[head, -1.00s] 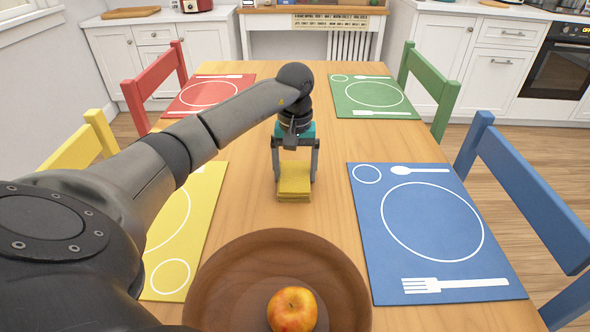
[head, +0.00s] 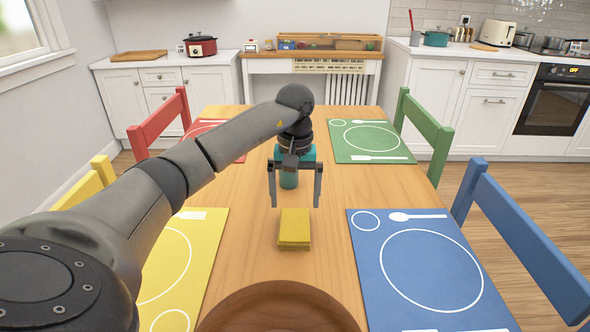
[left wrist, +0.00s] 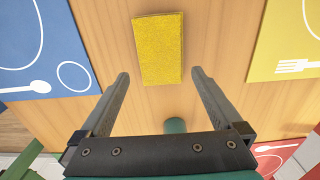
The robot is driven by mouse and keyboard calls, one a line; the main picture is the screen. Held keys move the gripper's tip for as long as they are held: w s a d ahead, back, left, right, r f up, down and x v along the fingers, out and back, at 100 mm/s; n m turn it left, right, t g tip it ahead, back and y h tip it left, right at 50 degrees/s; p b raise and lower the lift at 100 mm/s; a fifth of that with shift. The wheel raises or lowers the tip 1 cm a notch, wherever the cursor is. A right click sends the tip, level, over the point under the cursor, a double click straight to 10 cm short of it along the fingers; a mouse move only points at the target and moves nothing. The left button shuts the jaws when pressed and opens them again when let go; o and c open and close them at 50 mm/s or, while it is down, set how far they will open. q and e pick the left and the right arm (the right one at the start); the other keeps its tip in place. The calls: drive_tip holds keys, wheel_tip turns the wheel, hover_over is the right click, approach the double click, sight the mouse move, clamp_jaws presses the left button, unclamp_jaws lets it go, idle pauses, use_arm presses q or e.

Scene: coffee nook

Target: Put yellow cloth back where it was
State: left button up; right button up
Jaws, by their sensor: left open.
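The yellow cloth (head: 294,229), a folded flat block, lies on the wooden table between the yellow and blue placemats. It also shows in the left wrist view (left wrist: 158,48), just beyond the fingertips. My left gripper (head: 295,204) is open and empty, pointing down above and slightly behind the cloth. Its two fingers are apart and clear of the cloth in the left wrist view (left wrist: 160,73). My right gripper is not in view.
A teal round object (head: 289,179) stands on the table behind my left gripper, partly hidden. A brown bowl (head: 280,305) is at the near edge. Yellow (head: 190,250), blue (head: 430,265), red and green (head: 370,140) placemats lie around. Chairs flank the table.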

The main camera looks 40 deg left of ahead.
sight(295, 220)
use_arm(q)
drive_tip(key=shift+r+p, duration=0.85)
drive_tip(key=shift+r, duration=2.05)
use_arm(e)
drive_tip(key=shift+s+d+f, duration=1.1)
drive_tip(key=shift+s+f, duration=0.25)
